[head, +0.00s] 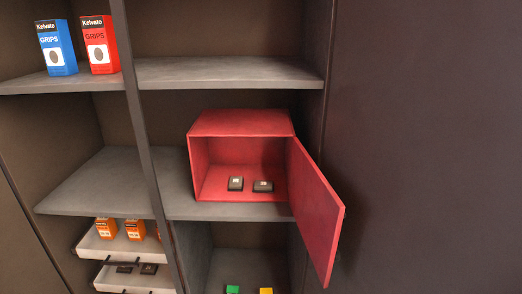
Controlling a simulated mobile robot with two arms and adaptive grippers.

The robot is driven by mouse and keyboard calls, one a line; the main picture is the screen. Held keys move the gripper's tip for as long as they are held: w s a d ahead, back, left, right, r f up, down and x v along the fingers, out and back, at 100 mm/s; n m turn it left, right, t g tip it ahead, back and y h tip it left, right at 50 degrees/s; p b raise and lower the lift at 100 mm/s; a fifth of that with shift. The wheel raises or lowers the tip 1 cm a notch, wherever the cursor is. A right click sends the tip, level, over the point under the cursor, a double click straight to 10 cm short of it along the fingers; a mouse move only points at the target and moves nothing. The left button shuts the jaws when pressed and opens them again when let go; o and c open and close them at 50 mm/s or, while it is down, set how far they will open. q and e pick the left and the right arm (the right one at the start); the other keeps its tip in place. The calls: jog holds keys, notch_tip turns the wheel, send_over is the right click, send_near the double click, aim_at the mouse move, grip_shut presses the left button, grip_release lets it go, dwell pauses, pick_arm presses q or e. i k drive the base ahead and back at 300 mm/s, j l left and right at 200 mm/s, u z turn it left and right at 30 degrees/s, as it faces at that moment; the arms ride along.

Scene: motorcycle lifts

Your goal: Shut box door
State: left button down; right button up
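A red box (240,124) sits on the middle shelf, in the right-hand column of the shelving. Its front is open, and two small dark items, one on the left (236,184) and one on the right (263,186), lie on its floor. The red box door (318,212) is hinged at the box's right edge. It stands wide open, swung out toward me and past the shelf's front edge. Neither of my grippers shows in the head view.
The shelf (100,183) left of the box is bare. A blue carton (56,48) and a red carton (101,45) stand on the upper shelf. Trays with orange cartons (134,230) are at lower left. A dark upright post (146,130) divides the columns. A plain dark panel (430,140) fills the right.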

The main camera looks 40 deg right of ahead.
aim_at(318, 211)
jog(key=z, duration=1)
